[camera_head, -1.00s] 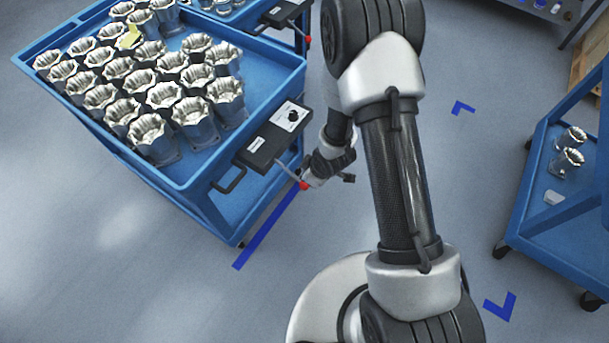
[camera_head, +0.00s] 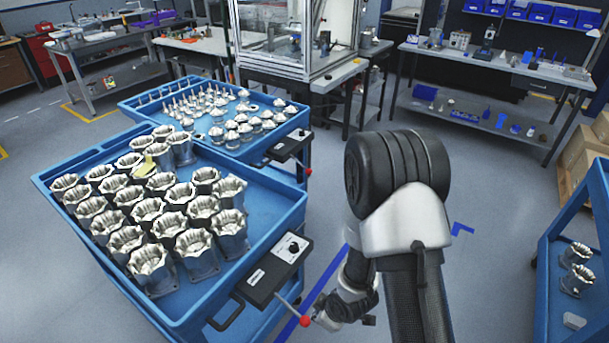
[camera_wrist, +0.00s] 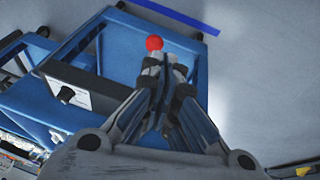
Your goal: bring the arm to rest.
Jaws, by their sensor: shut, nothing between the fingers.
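My gripper (camera_head: 324,318) hangs low in the head view, beside the front right corner of the near blue cart (camera_head: 172,316). Part of my own arm stands to its right. In the wrist view my gripper (camera_wrist: 166,66) has its fingers together with nothing held. A red ball knob (camera_head: 305,321) on a lever of the cart's control box (camera_head: 275,268) is close to the fingertips. The knob also shows in the wrist view (camera_wrist: 154,43), just past the fingertips; I cannot tell whether they touch.
Another blue cart (camera_head: 547,296) is at the right. Benches and a glazed cabinet (camera_head: 295,35) line the back. Floor between carts is clear.

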